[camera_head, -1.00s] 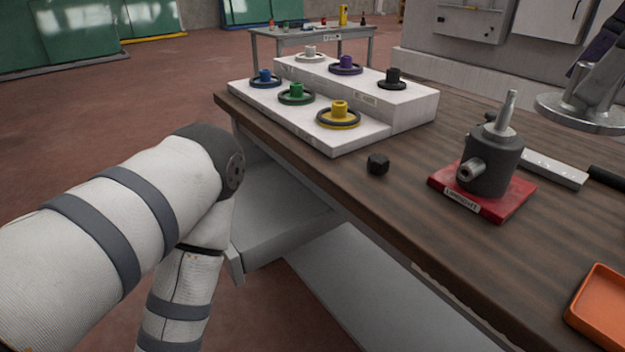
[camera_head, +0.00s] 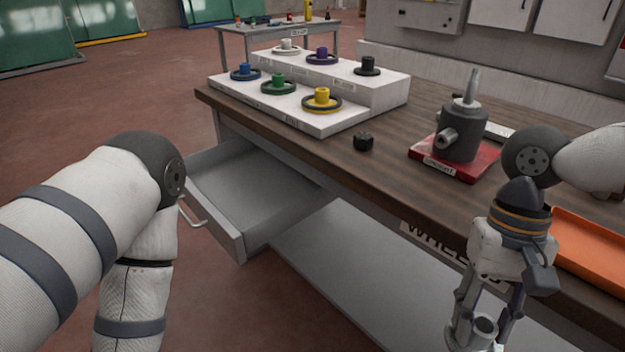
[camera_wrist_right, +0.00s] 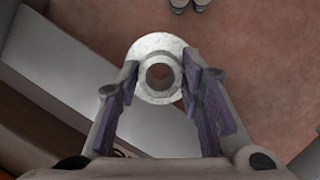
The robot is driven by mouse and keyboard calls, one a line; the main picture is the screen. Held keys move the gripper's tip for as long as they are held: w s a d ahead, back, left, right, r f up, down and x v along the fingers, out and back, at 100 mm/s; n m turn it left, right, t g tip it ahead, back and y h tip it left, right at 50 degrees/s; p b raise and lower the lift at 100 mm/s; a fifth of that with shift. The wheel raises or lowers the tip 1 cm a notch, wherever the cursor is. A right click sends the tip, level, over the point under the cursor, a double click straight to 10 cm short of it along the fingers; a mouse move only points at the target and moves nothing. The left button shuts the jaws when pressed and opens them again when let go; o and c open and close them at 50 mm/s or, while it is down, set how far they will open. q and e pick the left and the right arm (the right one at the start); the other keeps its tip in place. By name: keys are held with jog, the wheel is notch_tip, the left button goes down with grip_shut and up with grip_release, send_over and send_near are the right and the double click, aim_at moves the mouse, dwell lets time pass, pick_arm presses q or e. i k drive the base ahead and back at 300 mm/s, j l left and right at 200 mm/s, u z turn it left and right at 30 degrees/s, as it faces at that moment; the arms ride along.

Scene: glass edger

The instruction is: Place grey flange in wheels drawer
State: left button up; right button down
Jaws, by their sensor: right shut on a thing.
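The grey flange (camera_wrist_right: 145,48), a pale metal disc with a round hub, is clamped between the fingers of my right gripper (camera_wrist_right: 160,85). In the head view my right gripper (camera_head: 485,318) points down in front of the bench, with the flange's hub (camera_head: 484,328) at the bottom edge; the disc is mostly out of frame there. A white label reading "WHEE..." (camera_head: 425,240) is on the bench front, partly hidden by my right arm. An open, empty grey drawer (camera_head: 245,190) sticks out at the bench's left end. My left gripper is out of view.
On the bench (camera_head: 385,190) stand a white stepped stand (camera_head: 330,122) with several coloured wheels, a black knob (camera_head: 363,142), a grey machine part on a red base (camera_head: 455,165) and an orange tray (camera_head: 590,250). A grey lower shelf (camera_head: 350,270) lies below.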

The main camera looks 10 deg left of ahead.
aim_at(241, 188)
jog(key=i+j+u, duration=0.25)
jog(key=j, duration=0.2)
jog(key=j+u, duration=0.25)
jog(key=j, duration=0.15)
jog(key=i+j+u, duration=0.5)
jog(key=j, duration=0.2)
